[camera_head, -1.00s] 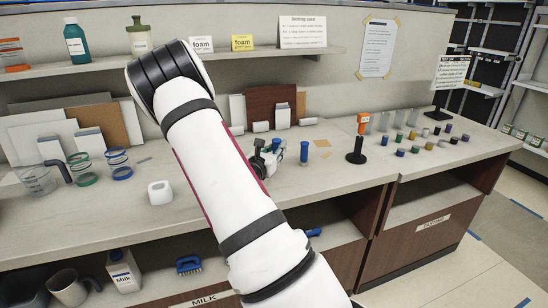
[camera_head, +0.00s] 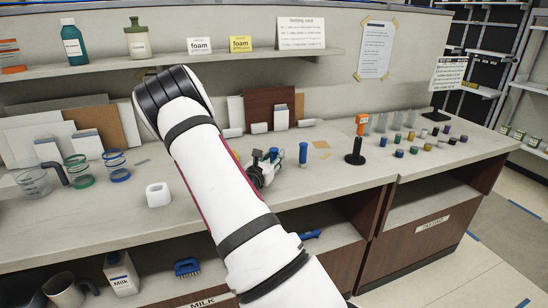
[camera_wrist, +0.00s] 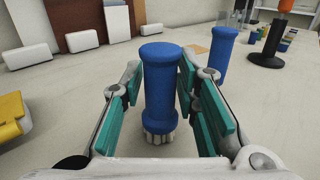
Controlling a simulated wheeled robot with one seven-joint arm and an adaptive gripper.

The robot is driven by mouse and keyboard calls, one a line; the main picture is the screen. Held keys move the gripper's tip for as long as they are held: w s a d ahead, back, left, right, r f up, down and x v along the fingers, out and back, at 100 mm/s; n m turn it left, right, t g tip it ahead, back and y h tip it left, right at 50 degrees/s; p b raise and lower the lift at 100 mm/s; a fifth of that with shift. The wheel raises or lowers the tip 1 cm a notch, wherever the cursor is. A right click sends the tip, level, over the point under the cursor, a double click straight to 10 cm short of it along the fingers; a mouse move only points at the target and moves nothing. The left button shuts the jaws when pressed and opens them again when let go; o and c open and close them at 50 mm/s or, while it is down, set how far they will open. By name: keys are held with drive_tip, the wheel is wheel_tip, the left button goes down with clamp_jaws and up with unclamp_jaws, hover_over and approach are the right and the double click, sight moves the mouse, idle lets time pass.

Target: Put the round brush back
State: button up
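The round brush (camera_wrist: 161,90) is a blue, spool-shaped handle with pale bristles at its lower end. It stands upright between the teal pads of my gripper (camera_wrist: 163,108) in the wrist view. The pads flank it closely, but I cannot tell whether they press on it or whether its bristles touch the counter. In the head view my gripper (camera_head: 265,166) is low over the counter (camera_head: 215,178), partly hidden by my white arm. A second blue spool-shaped piece (camera_wrist: 221,55) stands upright behind and to the right; the head view shows it too (camera_head: 303,153).
A black stand with an orange-topped item (camera_head: 356,145) is farther right, before several small coloured jars. A white block (camera_head: 158,194) lies left of my arm. A yellow object (camera_wrist: 12,118) is close at left in the wrist view. A blue scrub brush (camera_head: 187,267) lies on the lower shelf.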

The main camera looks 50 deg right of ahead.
drive_tip(key=shift+r, duration=0.1)
drive_tip(key=shift+a+r, duration=0.1)
drive_tip(key=shift+a, duration=0.05)
drive_tip(key=v, duration=1.1)
drive_tip(key=shift+a, duration=0.25)
drive_tip(key=s+a+r+m+g+y, duration=0.3)
drive_tip(key=s+a+r+m+g, duration=0.15)
drive_tip(key=s+m, duration=0.3)
drive_tip(key=s+a+r+m+g+y, duration=0.3)
drive_tip(key=s+a+r+m+g, duration=0.1)
drive_tip(key=s+r+m, duration=0.3)
drive_tip(key=s+a+r+m+t+y, duration=0.1)
drive_tip(key=s+a+m+t+y, duration=0.2)
drive_tip(key=a, duration=1)
drive_tip(key=s+a+r+m+t+y, duration=0.2)
drive_tip(key=s+a+y, duration=0.6)
drive_tip(key=a, duration=0.5)
drive_tip(key=shift+m+t+y, duration=0.3)
drive_tip(key=shift+m+t, duration=0.35)
drive_tip(key=shift+t, duration=0.4)
drive_tip(key=shift+s+r, duration=0.1)
